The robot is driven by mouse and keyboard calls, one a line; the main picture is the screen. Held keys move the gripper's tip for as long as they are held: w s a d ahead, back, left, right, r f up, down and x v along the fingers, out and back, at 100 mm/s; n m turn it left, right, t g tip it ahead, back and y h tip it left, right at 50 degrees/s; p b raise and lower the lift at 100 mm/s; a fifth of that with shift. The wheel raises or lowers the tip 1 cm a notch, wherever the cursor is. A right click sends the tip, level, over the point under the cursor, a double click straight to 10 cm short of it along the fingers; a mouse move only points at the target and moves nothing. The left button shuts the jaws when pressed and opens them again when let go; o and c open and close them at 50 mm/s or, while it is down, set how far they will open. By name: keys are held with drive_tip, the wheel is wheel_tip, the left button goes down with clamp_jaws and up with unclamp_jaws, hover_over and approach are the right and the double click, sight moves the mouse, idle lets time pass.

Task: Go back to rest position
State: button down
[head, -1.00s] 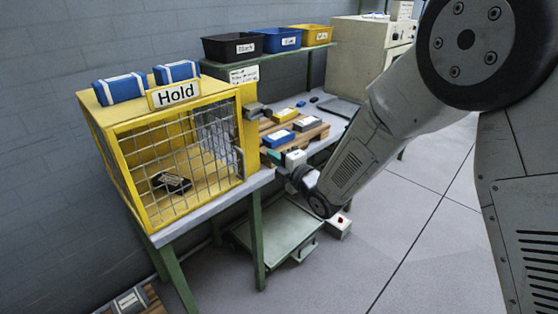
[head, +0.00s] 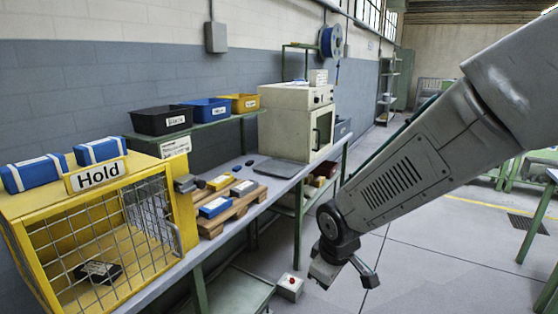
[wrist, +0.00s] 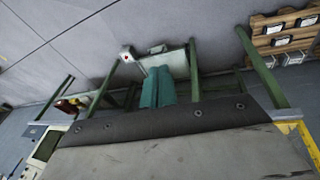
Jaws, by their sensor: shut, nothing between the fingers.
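My gripper (head: 325,272) hangs at the end of my arm, in front of the workbench and to the right of its near legs, apart from everything.
A yellow "Hold" cage (head: 98,178) with a dark part (head: 98,271) inside stands on the bench at left. A wooden pallet (head: 232,211) bears blue and yellow items. A beige machine (head: 290,125) stands behind.

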drive_tip(key=s+d+r+m, duration=0.3)
drive_tip(key=s+d+r, duration=0.2)
drive_tip(key=s, duration=0.2)
drive_tip(key=s+d+r+m+g, duration=0.1)
drive_tip(key=s+d+r+m, duration=0.2)
drive_tip(key=s+d+r, duration=0.2)
drive_tip(key=s+d+r+m, duration=0.4)
drive_tip(key=s+d+r, duration=0.1)
drive_tip(key=s, duration=0.6)
drive_tip(key=shift+d+g+h, duration=0.3)
drive_tip(key=shift+d+g, duration=0.1)
drive_tip(key=shift+d, duration=0.15)
drive_tip(key=shift+a, duration=0.1)
